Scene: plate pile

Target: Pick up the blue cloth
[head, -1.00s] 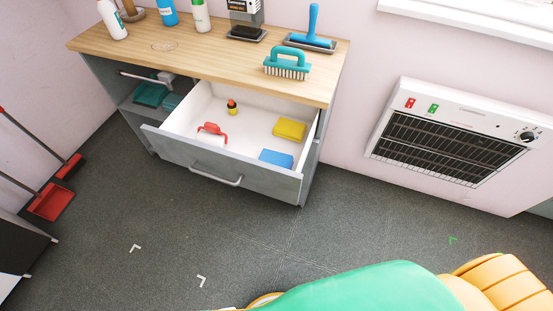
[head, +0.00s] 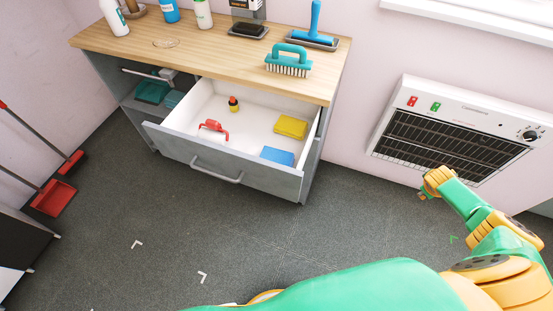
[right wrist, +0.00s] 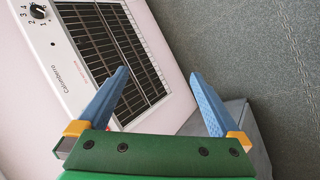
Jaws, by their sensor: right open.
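The blue cloth (head: 278,156) lies flat, folded, in the front right corner of the open drawer (head: 240,177) of the cabinet. My right gripper (head: 428,190) is in front of the wall heater, to the right of the drawer and well apart from the cloth. In the right wrist view my right gripper (right wrist: 160,78) has its two blue fingers spread wide with nothing between them. The blue cloth is not seen in the wrist view. My left gripper is not in view.
The drawer also holds a yellow cloth (head: 290,126), a red-handled item (head: 213,130) and a small bottle (head: 233,104). Brushes and bottles stand on the wooden top (head: 190,50). The heater (head: 455,130) hangs right. Floor before the drawer is clear.

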